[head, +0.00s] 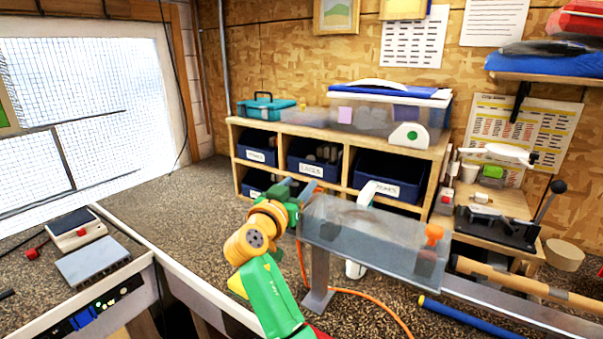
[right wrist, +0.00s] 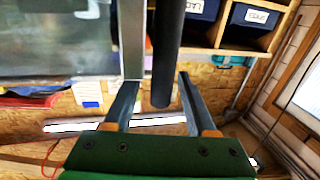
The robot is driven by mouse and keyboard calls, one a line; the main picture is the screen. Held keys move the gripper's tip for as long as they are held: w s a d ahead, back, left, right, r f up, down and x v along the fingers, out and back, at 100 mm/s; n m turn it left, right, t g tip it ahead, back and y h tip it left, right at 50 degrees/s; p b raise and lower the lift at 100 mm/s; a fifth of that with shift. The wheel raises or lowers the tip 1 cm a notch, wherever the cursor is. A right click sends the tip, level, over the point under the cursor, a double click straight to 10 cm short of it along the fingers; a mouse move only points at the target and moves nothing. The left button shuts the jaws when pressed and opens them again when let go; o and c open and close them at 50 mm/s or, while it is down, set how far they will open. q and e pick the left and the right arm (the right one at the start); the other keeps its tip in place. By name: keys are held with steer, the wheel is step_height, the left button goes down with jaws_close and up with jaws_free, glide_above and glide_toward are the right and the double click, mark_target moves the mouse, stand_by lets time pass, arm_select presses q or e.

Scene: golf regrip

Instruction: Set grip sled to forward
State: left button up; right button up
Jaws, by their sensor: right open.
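My right gripper (head: 297,189) is open at the left end of a clear-sided grey box (head: 365,240) on a metal post. In the right wrist view its two fingers (right wrist: 157,98) stand on either side of a dark round bar (right wrist: 168,50), with gaps visible and nothing clamped. The bar's end reaches down between the fingers. An orange knob (head: 433,234) sits at the right end of the box. I cannot tell which part is the grip sled, nor its setting. My left gripper is not in view.
A wooden shelf unit (head: 345,143) with labelled blue bins stands behind. An orange hose (head: 375,296) and a blue shaft (head: 465,318) lie on the bench. A black lever device (head: 498,228) stands at the right.

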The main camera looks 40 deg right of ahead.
steer(key=shift+w+d+f, duration=0.1)
steer(key=shift+w+d, duration=0.3)
steer(key=shift+w, duration=0.2)
steer(key=shift+d+f, duration=0.1)
steer(key=shift+d, duration=0.05)
steer(key=shift+s, duration=0.1)
jaws_close()
stand_by(0.8)
